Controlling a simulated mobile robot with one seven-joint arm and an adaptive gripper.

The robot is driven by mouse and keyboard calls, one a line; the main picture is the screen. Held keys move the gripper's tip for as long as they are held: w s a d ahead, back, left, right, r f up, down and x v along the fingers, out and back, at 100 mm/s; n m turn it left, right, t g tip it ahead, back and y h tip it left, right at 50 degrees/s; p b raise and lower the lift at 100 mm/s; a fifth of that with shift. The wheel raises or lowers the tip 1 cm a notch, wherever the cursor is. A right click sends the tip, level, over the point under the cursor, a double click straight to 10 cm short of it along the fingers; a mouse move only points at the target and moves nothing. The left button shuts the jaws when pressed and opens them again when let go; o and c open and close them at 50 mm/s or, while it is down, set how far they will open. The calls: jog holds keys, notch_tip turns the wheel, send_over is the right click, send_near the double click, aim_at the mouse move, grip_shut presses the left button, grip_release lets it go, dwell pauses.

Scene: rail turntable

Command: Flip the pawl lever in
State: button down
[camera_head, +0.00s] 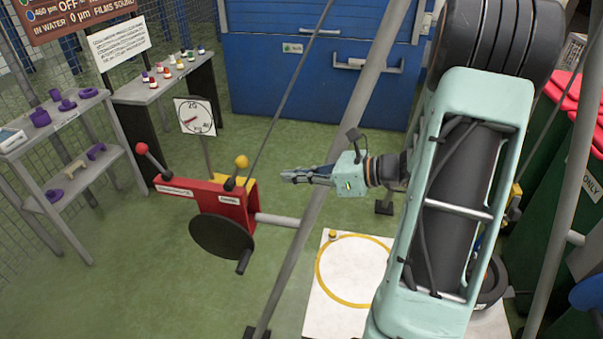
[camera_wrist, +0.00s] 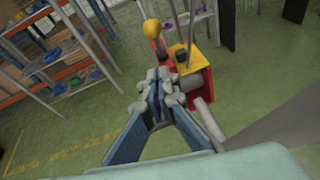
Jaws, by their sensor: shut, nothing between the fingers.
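A red winch frame (camera_head: 207,194) stands left of centre in the head view, with a dark round disc and crank handle on its front. A short lever with a yellow ball knob (camera_head: 241,162) stands up at its right end. Another lever with a red ball knob (camera_head: 141,148) tilts up to the left at its other end. Small labels on the frame are too small to read, so which lever is the pawl is unclear. My gripper (camera_head: 289,177) is shut and empty, right of the yellow knob and apart from it. In the wrist view, the yellow knob (camera_wrist: 152,28) shows beyond the fingertips (camera_wrist: 161,82).
A grey diagonal post (camera_head: 345,140) and a thin cable run up beside the winch. A dial gauge (camera_head: 196,117) stands behind it. Shelves with small parts (camera_head: 60,143) are at the left, a blue cabinet (camera_head: 318,75) at the back. Green floor in front of the winch is clear.

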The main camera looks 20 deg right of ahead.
send_near(236, 173)
jog(key=f, duration=0.2)
jog(key=shift+w+a+r+p, duration=0.35)
jog(key=shift+w+a+r, duration=0.45)
jog(key=shift+w+r, duration=0.25)
jog(key=shift+w+a+r+h+p, duration=0.2)
jog(key=shift+r+h+p, duration=0.1)
jog(key=shift+p, duration=0.45)
